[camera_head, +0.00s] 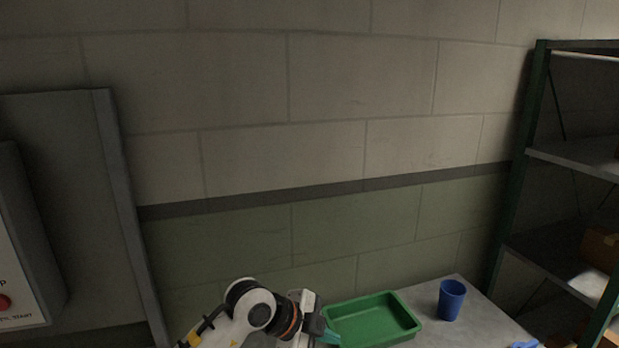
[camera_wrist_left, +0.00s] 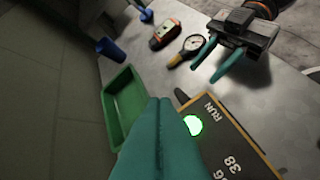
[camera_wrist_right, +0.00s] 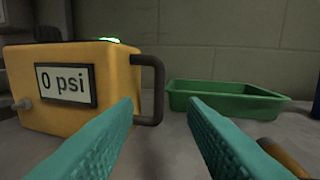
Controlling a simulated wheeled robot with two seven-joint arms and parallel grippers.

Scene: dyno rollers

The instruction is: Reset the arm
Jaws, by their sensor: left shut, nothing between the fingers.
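My left arm comes in at the bottom of the head view, its teal fingers partly showing beside the green tray (camera_head: 372,320). In the left wrist view my left gripper (camera_wrist_left: 160,102) is shut and empty, in front of a yellow-edged box with a dark panel (camera_wrist_left: 222,135) reading RUN and a lit green light (camera_wrist_left: 192,125). My right gripper (camera_wrist_left: 203,75) shows there too, with its fingers apart. In the right wrist view my right gripper (camera_wrist_right: 160,100) is open and empty, facing a yellow box (camera_wrist_right: 118,85) with a 0 psi display and a dark handle.
A blue cup (camera_head: 451,302) stands right of the tray on the grey table (camera_head: 440,338). A green-framed shelf (camera_head: 512,190) stands at right; a grey panel (camera_head: 70,190) is at left.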

